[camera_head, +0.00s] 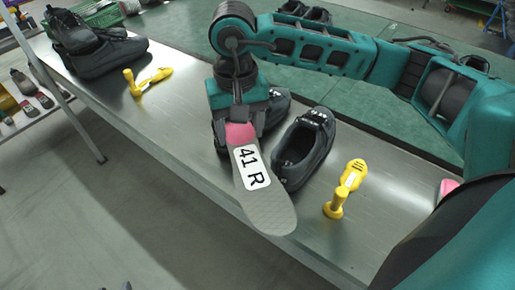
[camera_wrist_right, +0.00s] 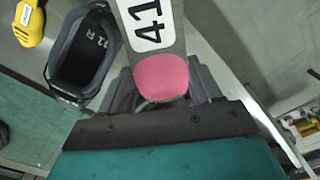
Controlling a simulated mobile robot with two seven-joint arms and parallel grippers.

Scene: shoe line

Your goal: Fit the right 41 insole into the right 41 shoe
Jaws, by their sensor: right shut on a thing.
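My right gripper (camera_head: 241,122) is shut on the pink end of a grey insole (camera_head: 268,208) labelled 41 R. The insole hangs tilted above the table, its free end towards the front edge. A black shoe (camera_head: 304,147) stands open just right of the insole, apart from it. In the right wrist view this shoe (camera_wrist_right: 83,75) has a label inside that seems to read 41 R. Another dark shoe (camera_head: 279,104) stands behind my right gripper, mostly hidden. The pink end (camera_wrist_right: 162,77) shows close up in the wrist view. My left gripper is not seen.
A yellow tool (camera_head: 350,181) stands on the metal table (camera_head: 165,128) right of the open shoe. Another yellow tool (camera_head: 151,79) lies further left. More black shoes (camera_head: 104,52) and a green crate (camera_head: 97,13) are at the far left.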

